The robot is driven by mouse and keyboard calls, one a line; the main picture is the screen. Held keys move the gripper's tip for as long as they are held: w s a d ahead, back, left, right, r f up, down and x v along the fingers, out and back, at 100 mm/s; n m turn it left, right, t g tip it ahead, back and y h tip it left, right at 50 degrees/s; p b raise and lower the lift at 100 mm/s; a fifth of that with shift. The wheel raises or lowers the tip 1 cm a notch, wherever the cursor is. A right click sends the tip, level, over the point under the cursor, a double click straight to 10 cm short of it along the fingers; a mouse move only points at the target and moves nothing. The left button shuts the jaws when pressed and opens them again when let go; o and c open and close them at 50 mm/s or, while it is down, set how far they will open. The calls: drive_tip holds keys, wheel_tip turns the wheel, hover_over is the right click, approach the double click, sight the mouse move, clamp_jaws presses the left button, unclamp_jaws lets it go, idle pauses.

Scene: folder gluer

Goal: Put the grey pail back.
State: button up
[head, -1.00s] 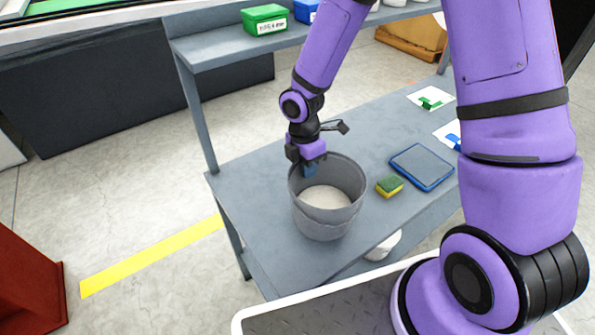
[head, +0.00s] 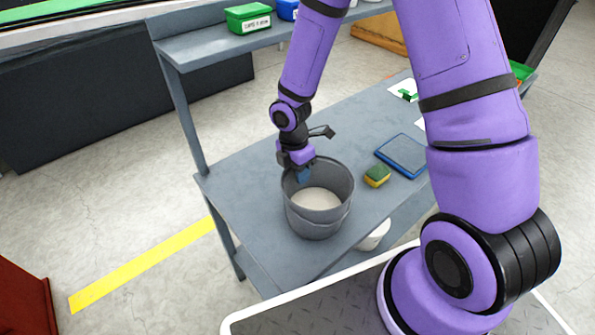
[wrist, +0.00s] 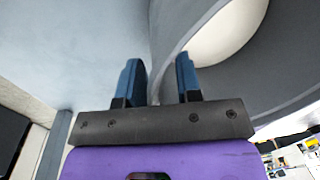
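The grey pail (head: 318,219) stands upright on the grey bench, with a pale round area showing inside it. My gripper (head: 303,176) points down at the pail's far-left rim. In the wrist view, my gripper (wrist: 160,82) is open, with its two blue fingers apart. The rim of the pail (wrist: 260,78) runs between them. One finger is outside the wall and the other is on the inner side. A gap shows between the outer finger and the wall. Contact at the inner finger is not clear.
The bench top (head: 255,190) is clear left of the pail. A green-yellow sponge (head: 377,175) and a blue-edged tray (head: 402,155) lie to its right. A raised shelf (head: 215,50) with a green box (head: 248,18) spans the back. A white container (head: 374,236) is below the bench top.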

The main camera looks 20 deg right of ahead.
wheel_tip(320, 180, up, 12)
drive_tip(key=w+r, duration=0.1)
drive_tip(key=w, duration=0.1)
drive_tip(key=s+d+r+m+t, duration=0.1)
drive_tip(key=s+d+r+m, duration=0.15)
drive_tip(key=r, duration=0.25)
drive_tip(key=s+d+r+m+t+h, duration=0.1)
drive_tip(key=s+r+m, duration=0.2)
drive_tip(key=r+m, duration=0.15)
drive_tip(key=s+d+r+m+t, duration=0.1)
drive_tip(key=s+d+r+m, duration=0.15)
drive_tip(key=r, duration=0.35)
drive_tip(key=s+d+r+m+t, duration=0.1)
drive_tip(key=s+r+m+t, duration=0.1)
drive_tip(key=s+r+m, duration=0.3)
drive_tip(key=s+d+r+m+t+y, duration=0.1)
drive_tip(key=s+d+r+m+t, duration=0.1)
drive_tip(key=s+r+m, duration=0.2)
drive_tip(key=shift+s+d+r+m+y, duration=0.15)
drive_tip(key=shift+s+r+m+y, duration=0.2)
drive_tip(key=shift+s+m, duration=1.75)
drive_tip(key=shift+s+n, duration=0.45)
drive_tip(key=shift+n, duration=0.1)
